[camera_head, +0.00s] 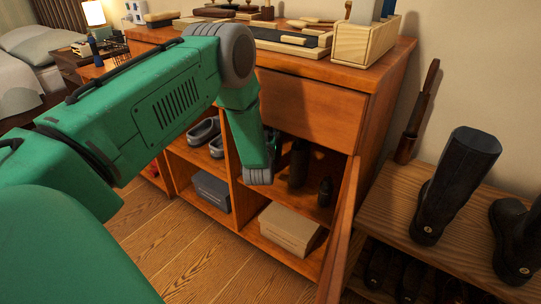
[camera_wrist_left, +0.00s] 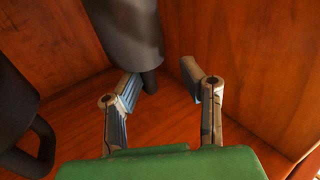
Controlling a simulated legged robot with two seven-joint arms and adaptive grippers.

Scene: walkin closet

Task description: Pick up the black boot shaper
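A tall black object (camera_head: 298,162), which looks like the boot shaper, stands in the open upper compartment of the wooden cabinet. A shorter black object (camera_head: 325,191) stands to its right. My left gripper (camera_head: 272,142) reaches into this compartment, just left of the tall black object; its fingers are partly hidden in the head view. In the left wrist view, the gripper (camera_wrist_left: 163,78) is open. A dark rounded body with a narrow end (camera_wrist_left: 125,30) lies just beyond the fingers, its narrow end near the gap. I cannot tell whether they touch. My right gripper is not in view.
The open cabinet door (camera_head: 342,235) stands right of the compartment. A beige box (camera_head: 290,228) sits below, and grey shoes (camera_head: 204,131) are left of the divider. A dark looped shape (camera_wrist_left: 25,135) is left of the fingers. Black boots (camera_head: 455,185) stand on a bench at right.

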